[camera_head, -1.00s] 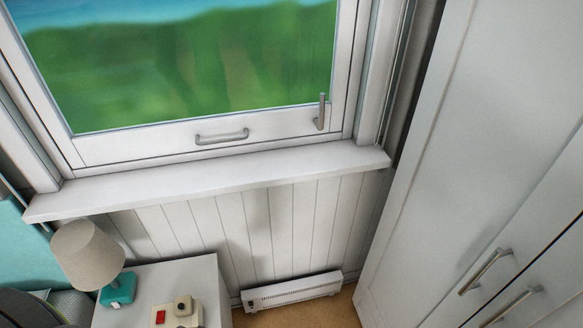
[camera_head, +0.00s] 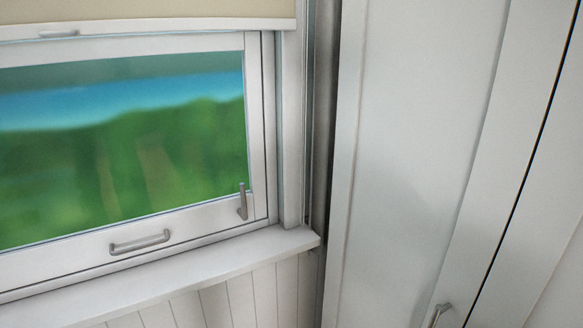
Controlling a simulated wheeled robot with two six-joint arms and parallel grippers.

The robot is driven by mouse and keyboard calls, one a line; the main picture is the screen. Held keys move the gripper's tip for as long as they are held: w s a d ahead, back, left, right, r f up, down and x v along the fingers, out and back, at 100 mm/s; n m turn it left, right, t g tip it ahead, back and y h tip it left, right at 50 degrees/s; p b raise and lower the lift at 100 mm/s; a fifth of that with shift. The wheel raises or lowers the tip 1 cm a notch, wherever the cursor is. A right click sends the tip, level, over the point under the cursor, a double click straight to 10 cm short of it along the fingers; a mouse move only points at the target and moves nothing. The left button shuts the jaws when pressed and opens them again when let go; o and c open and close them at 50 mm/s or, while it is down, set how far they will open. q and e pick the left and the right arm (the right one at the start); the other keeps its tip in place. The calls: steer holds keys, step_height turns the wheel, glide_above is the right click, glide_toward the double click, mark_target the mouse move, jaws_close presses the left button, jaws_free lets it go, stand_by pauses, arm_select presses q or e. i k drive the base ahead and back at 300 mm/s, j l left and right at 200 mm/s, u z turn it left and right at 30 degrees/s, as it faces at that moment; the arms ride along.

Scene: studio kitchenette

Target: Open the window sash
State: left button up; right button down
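The window sash (camera_head: 190,217) is a white frame around glass with a green and blue view behind it. It looks shut against its outer frame. A grey horizontal pull handle (camera_head: 140,243) sits on its bottom rail. A grey upright lever handle (camera_head: 243,201) sits at its lower right corner, pointing up. Neither of my grippers is in view, and nothing touches the sash or its handles.
A beige blind (camera_head: 150,12) with a white bottom bar and small grip covers the window's top. A white sill (camera_head: 190,268) juts out below the sash. A tall white cabinet (camera_head: 420,130) with a bar handle (camera_head: 437,315) stands close on the right.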

mark_target(21, 266)
steer(key=u, duration=1.25)
